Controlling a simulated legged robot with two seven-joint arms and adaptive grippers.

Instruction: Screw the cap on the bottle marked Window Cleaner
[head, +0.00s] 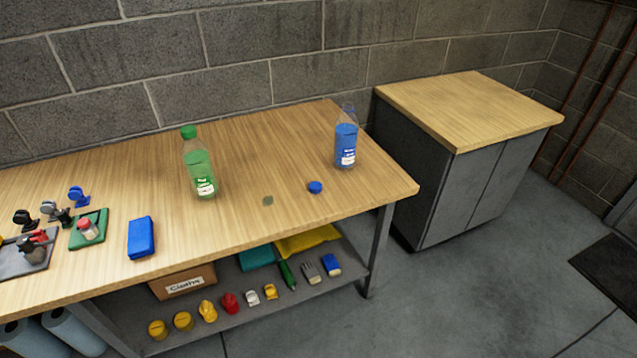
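A clear bottle with blue liquid (346,146) stands upright near the right end of the workbench. Its neck is bare and its white label is too small to read for certain. A blue cap (315,187) lies on the bench in front and to the left of it, apart from the bottle. A bottle with green liquid (200,172) stands upright further left, with a green cap (188,132) on it. Its label is also too small to read. Neither of my grippers is in view.
The wooden workbench (270,140) also holds a blue block (141,238), a green pad (88,229) with a small jar, and several clamp-like items at left. A small dull green spot (267,200) lies mid-bench. A cabinet (470,105) stands right, beyond a gap.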

